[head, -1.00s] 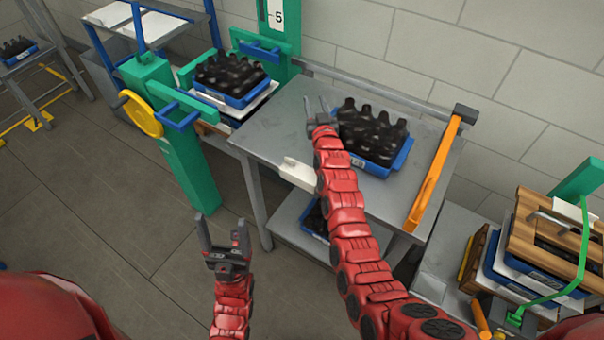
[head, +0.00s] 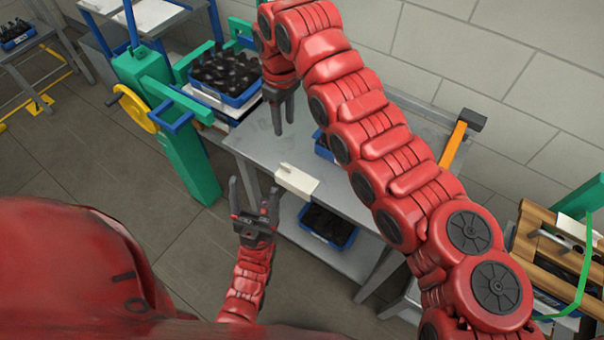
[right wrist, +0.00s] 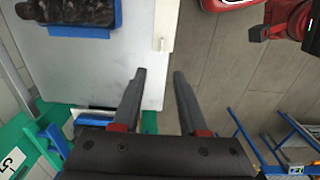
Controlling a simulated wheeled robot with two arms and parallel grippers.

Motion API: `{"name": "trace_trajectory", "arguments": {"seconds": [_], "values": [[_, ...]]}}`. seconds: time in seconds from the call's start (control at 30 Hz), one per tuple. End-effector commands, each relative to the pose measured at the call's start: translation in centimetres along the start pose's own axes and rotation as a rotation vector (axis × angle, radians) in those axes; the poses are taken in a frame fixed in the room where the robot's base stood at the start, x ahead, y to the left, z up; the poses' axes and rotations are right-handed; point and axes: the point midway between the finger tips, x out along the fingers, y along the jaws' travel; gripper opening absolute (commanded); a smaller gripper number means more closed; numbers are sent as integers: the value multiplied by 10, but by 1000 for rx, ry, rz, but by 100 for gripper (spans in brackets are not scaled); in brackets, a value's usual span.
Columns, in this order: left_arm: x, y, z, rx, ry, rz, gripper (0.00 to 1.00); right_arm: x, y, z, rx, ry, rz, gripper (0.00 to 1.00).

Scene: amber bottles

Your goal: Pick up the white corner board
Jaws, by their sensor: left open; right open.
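The white corner board (head: 296,180) lies at the front edge of the grey table (head: 252,146). It also shows at the table edge in the right wrist view (right wrist: 164,28), beyond my right fingertips. My right gripper (head: 282,124) is open and empty, fingers pointing down, above the table's left part and up-left of the board in the head view. Its open fingers show in the right wrist view (right wrist: 160,75). My left gripper (head: 254,186) is open and empty, just left of the board in the head view and apart from it.
A blue crate of dark bottles (head: 322,146) on the table is mostly hidden by my right arm; it shows in the right wrist view (right wrist: 84,28). Another crate (head: 328,226) sits on the lower shelf. A green stand with a yellow wheel (head: 133,108) is at left.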

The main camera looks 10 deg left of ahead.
Motion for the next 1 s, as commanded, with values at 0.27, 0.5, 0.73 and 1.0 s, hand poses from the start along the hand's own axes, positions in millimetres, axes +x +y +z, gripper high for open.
{"name": "trace_trajectory", "arguments": {"seconds": [0.27, 0.5, 0.73, 1.0], "values": [[12, -1, -2, 0, 0, 0, 75, 33, -5, 1, -5, -9, -10, 42], [14, -1, -2, 0, 0, 0, 75, 79, -4, 2, -4, -11, -5, 42], [16, -1, -3, 0, 0, 0, 75, 107, -2, 3, -3, -12, -5, 42], [31, -2, -5, 0, 0, 0, 75, 127, -3, 5, -2, -10, -5, 42]]}}
